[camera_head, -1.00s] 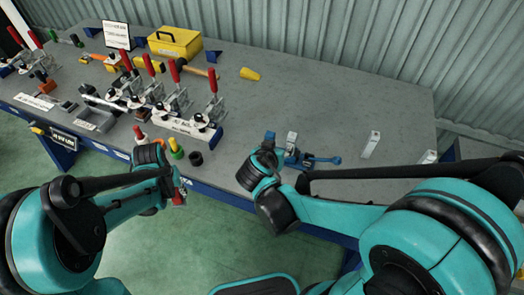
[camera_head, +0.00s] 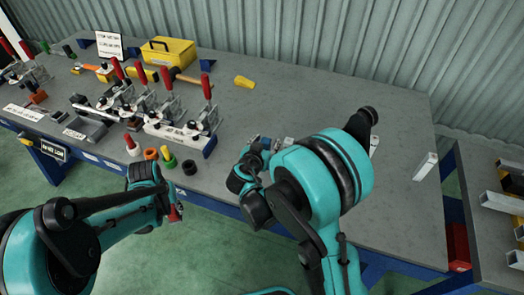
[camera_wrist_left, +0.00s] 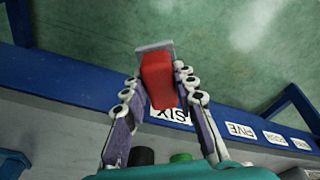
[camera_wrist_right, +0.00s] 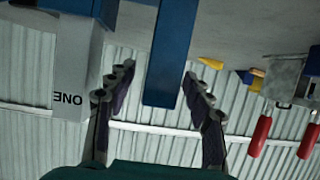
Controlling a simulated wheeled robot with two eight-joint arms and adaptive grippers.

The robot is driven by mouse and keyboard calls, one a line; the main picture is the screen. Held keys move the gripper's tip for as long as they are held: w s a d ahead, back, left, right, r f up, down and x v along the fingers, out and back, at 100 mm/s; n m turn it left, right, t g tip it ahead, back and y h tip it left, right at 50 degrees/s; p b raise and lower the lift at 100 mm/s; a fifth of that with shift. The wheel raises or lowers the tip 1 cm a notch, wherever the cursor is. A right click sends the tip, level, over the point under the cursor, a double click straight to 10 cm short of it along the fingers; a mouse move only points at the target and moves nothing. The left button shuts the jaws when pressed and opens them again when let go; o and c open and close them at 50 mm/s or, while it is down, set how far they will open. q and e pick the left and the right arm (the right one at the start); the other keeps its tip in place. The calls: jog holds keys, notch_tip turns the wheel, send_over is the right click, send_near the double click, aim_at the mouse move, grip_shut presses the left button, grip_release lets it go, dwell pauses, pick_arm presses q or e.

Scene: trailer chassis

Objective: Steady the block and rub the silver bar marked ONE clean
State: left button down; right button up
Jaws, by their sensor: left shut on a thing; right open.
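The silver bar marked ONE (camera_wrist_right: 80,72) is at the left of the right wrist view, its lettering upside down, beside a blue fixture. A silver end (camera_head: 288,142) shows by the blue fixture (camera_head: 264,142) in the head view, its label unreadable there. My right gripper (camera_wrist_right: 158,75) is open. A blue bar (camera_wrist_right: 172,50) of the fixture lies between its fingers in the picture; I cannot tell whether they touch it. My left gripper (camera_wrist_left: 160,80) is shut on a red block (camera_wrist_left: 158,78) with a grey plate at its end, held out past the table's front edge.
Toggle clamps with red handles (camera_head: 207,88) stand on the left of the table (camera_head: 300,105). Red, yellow and green pieces and a black ring (camera_head: 189,167) are near the front edge. A yellow box (camera_head: 172,48) is behind. Another silver bar (camera_head: 425,165) lies right.

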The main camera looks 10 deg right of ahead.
jog(key=shift+x, duration=1.45)
grip_shut()
dwell(0.4)
